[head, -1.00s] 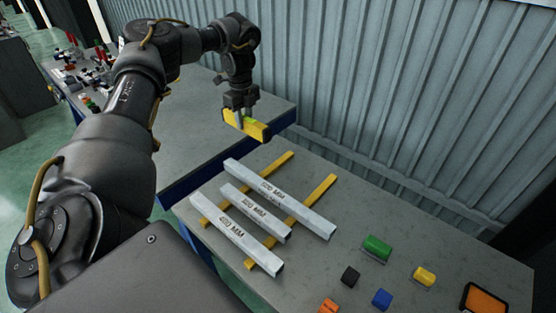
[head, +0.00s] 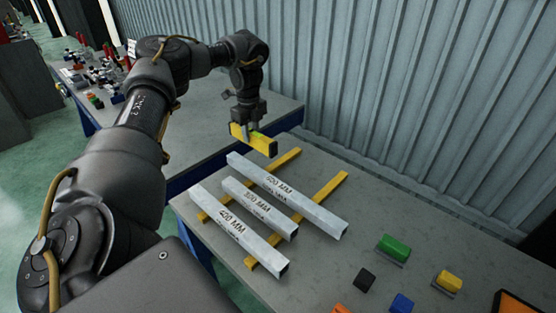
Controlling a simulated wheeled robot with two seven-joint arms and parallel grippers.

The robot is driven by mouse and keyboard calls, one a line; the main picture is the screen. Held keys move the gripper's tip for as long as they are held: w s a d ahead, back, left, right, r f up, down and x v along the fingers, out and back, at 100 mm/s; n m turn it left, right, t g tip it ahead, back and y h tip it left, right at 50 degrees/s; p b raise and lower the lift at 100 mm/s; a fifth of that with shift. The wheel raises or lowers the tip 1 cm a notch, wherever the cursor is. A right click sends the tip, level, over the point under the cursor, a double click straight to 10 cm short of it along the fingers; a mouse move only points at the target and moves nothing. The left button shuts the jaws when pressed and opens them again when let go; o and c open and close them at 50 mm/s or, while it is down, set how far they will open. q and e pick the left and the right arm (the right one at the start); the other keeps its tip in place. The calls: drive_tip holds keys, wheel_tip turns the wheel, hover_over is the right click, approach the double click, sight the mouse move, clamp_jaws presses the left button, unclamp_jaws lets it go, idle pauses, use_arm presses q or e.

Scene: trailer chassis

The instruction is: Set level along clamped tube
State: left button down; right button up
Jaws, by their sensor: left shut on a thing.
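My left gripper (head: 250,128) points down and is shut on a yellow level (head: 262,143), held in the air above the far end of the near table. Three light grey square tubes lie side by side below and to the right of it: the far tube (head: 300,200), the middle tube (head: 258,207) and the near tube (head: 235,230). They carry printed millimetre labels and rest across two yellow bars (head: 327,188). No clamp on a tube can be made out. The level is apart from the tubes. My right gripper is not in view.
Green (head: 394,247), yellow (head: 449,281), black (head: 364,279) and blue (head: 401,304) blocks lie on the grey table (head: 340,250) at the right. A second table (head: 190,120) with small parts stands behind. A corrugated wall (head: 420,110) borders the far side.

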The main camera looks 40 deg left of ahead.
sight(273, 147)
use_arm(q)
drive_tip(key=w+d+f, duration=0.1)
drive_tip(key=d, duration=0.1)
drive_tip(key=d+f, duration=0.1)
drive_tip(key=d, duration=0.2)
drive_tip(key=w+d+f, duration=0.1)
drive_tip(key=d, duration=0.1)
drive_tip(key=shift+w+d+f+b, duration=0.25)
drive_tip(key=shift+w+d+b, duration=0.05)
drive_tip(key=shift+w+b, duration=0.1)
drive_tip(key=w+d+f, duration=0.1)
drive_tip(key=d+f, duration=0.4)
drive_tip(key=shift+w+f, duration=0.2)
drive_tip(key=shift+w, duration=0.2)
drive_tip(key=f, duration=0.4)
drive_tip(key=shift+w+d, duration=0.1)
drive_tip(key=shift+d, duration=0.25)
drive_tip(key=c, duration=1.1)
unclamp_jaws()
